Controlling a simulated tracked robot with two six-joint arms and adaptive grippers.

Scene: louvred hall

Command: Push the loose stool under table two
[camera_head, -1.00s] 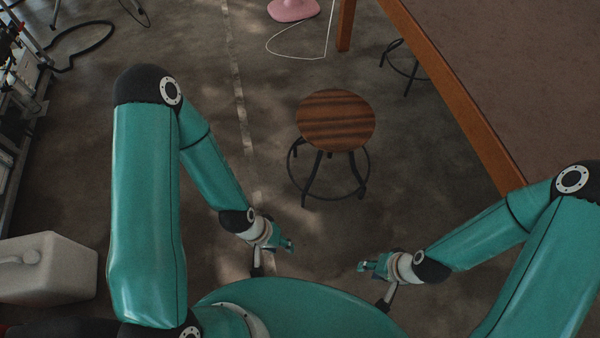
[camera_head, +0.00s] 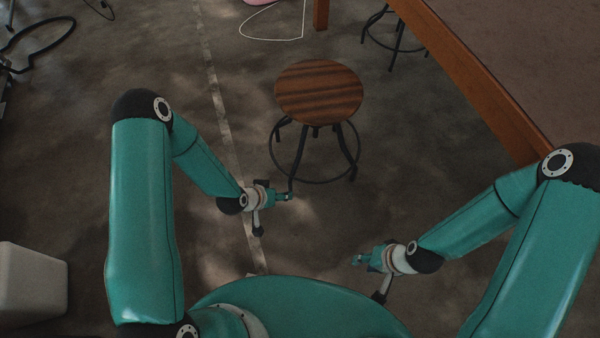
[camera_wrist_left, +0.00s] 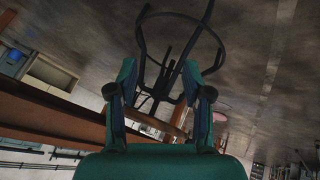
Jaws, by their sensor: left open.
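The loose stool (camera_head: 318,92) stands upright in the middle of the head view, with a round striped wooden seat, dark legs and a foot ring. Table two (camera_head: 490,85), as I take it, is at the upper right with a wooden edge; the stool stands apart from it. My left gripper (camera_head: 287,197) is low by the stool's near left foot; I cannot tell if they touch. In the left wrist view its jaws (camera_wrist_left: 160,72) are open and empty, with a stool's dark ring (camera_wrist_left: 182,14) beyond. My right gripper (camera_head: 358,260) is nearer me, clear of the stool; its jaws are too small to judge.
A white outline (camera_head: 272,20) lies on the floor at the top. A pale box (camera_head: 30,285) is at lower left. Floor left of the stool is clear.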

